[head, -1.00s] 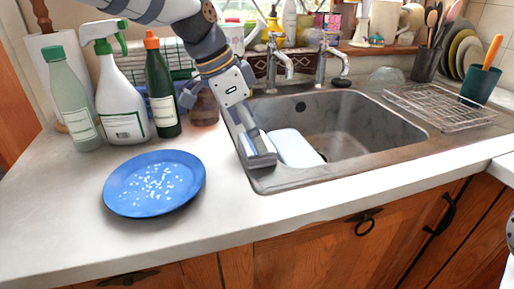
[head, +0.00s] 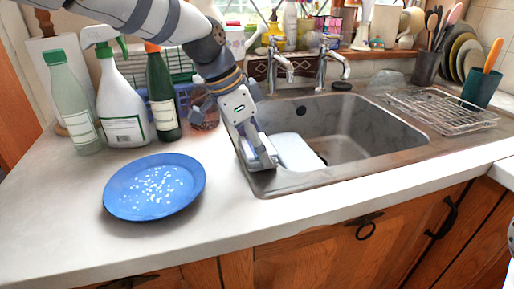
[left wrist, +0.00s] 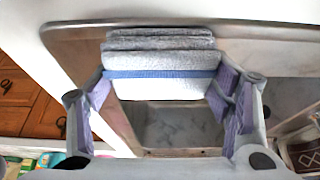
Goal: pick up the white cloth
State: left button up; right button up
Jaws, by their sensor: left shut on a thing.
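The white cloth (left wrist: 160,85) is a folded stack with a blue stripe and greyish folded edges. In the left wrist view it lies between the two fingers of my left gripper (left wrist: 162,98), which are closed against its sides. In the head view, my left gripper (head: 262,156) reaches down at the left front corner of the sink. A white part of the cloth (head: 297,150) shows just right of its fingers, at the basin's left side. The gripper hides the rest. I cannot tell whether the cloth is clear of the sink. My right gripper is out of view.
A blue speckled plate (head: 154,187) lies on the counter left of the sink (head: 365,130). A green-capped bottle (head: 74,105), a spray bottle (head: 121,105) and a dark green bottle (head: 161,95) stand behind it. A wire rack (head: 442,108) is at right.

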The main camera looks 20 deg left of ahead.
aim_at(269, 145)
pick_arm(q)
jog(key=r, duration=0.3)
jog(key=d+r, duration=0.1)
jog(key=shift+s+r, duration=0.3)
jog(key=shift+s, duration=0.05)
jog(key=s+d+r+p, duration=0.1)
jog(key=s+d+r, duration=0.7)
jog(key=d, duration=0.1)
jog(key=shift+s+d, duration=0.25)
jog(key=shift+s, duration=0.1)
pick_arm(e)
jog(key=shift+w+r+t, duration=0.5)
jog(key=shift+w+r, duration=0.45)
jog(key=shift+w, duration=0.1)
